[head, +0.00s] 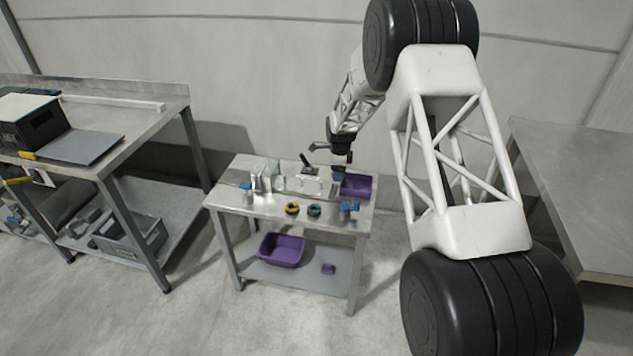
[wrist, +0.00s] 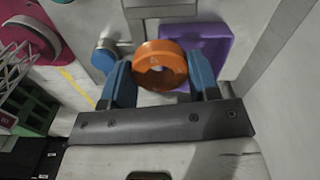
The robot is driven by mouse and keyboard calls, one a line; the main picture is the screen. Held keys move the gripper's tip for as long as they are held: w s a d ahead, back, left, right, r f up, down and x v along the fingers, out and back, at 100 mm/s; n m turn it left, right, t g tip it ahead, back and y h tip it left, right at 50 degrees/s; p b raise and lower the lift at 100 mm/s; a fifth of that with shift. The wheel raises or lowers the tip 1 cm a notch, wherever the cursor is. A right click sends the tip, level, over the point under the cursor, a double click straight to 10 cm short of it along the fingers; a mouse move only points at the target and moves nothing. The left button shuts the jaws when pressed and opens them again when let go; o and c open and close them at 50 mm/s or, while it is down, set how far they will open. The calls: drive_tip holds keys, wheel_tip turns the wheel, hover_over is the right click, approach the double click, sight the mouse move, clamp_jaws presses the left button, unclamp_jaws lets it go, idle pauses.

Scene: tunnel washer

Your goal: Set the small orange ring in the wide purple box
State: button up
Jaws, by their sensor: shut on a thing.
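The small orange ring (wrist: 160,66) is between the blue fingers of my gripper (wrist: 161,74) in the wrist view. My gripper is shut on it. A purple box (wrist: 214,48) lies beyond and partly behind the ring and right finger. In the head view, my gripper (head: 341,160) is over the right back part of the small table, close to the purple box (head: 360,186) standing there. The ring is too small to make out in that view. A larger purple bin (head: 283,250) sits on the lower shelf.
The small table (head: 255,208) also holds a yellow-orange ring (head: 292,208), a teal ring (head: 314,211), blue-topped pieces (head: 349,207) and pale fixtures (head: 265,174). A small purple block (head: 328,268) is on the lower shelf. Larger benches stand left and right.

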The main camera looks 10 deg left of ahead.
drive_tip(key=w+d+r, duration=0.1)
drive_tip(key=w+d, duration=0.3)
drive_tip(key=d, duration=0.2)
drive_tip(key=shift+w+d, duration=0.4)
drive_tip(key=shift+r, duration=0.1)
drive_tip(key=shift+f, duration=0.25)
drive_tip(key=shift+f, duration=2.65)
drive_tip(key=o, duration=1.3)
drive_tip(key=shift+o, duration=0.2)
wheel_tip(320, 180, up, 7)
drive_tip(key=shift+r, duration=0.2)
